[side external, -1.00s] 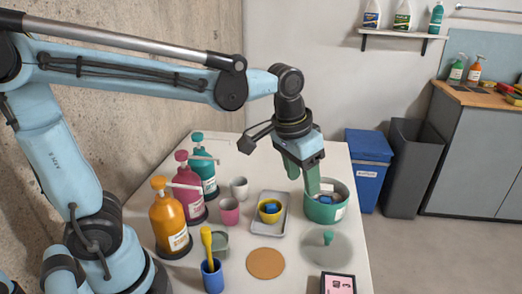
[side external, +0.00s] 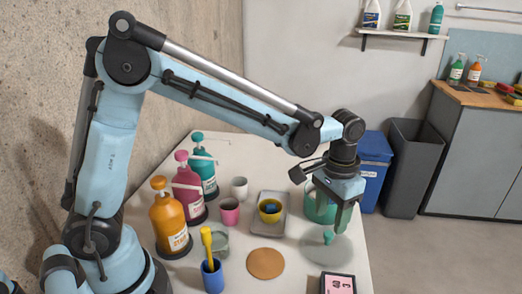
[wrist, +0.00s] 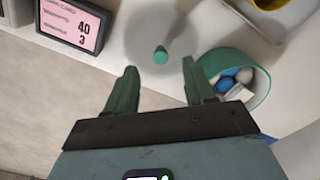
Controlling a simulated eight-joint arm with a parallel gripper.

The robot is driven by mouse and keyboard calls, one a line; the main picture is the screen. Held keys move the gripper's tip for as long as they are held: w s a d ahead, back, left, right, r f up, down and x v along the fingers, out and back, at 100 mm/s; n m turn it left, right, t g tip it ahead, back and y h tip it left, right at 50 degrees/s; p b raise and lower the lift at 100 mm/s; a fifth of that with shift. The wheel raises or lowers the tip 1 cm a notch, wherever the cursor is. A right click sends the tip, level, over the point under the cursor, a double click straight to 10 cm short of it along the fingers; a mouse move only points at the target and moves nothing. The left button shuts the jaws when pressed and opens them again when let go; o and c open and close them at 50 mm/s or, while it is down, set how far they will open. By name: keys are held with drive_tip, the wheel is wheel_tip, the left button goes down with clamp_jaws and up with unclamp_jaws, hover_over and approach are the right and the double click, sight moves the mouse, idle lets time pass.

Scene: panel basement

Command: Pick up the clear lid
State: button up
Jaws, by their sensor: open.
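The clear lid (side external: 318,251) is a transparent round disc with a teal knob (side external: 328,238), lying flat on the white table. In the wrist view the lid (wrist: 143,42) lies ahead of my fingers, with its knob (wrist: 161,55) between the lines of the two fingertips. My gripper (side external: 338,226) is just above the lid, near the knob, fingers pointing down. In the wrist view my gripper (wrist: 160,68) is open and empty. I cannot tell whether the fingertips are level with the knob.
A green pot (wrist: 209,66) holding blue and white items stands close beside one finger. A card sign (side external: 338,284) stands at the near table edge. A tray (side external: 262,226) with a yellow bowl (side external: 264,217), a tan round mat (side external: 265,263) and a blue cup (side external: 212,276) lie to the left.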

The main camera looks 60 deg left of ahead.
sight(329, 233)
drive_tip(key=shift+w+f, duration=0.15)
drive_tip(key=shift+f, duration=1.35)
drive_tip(key=shift+w+f, duration=0.1)
drive_tip(key=shift+f, duration=1.35)
clamp_jaws()
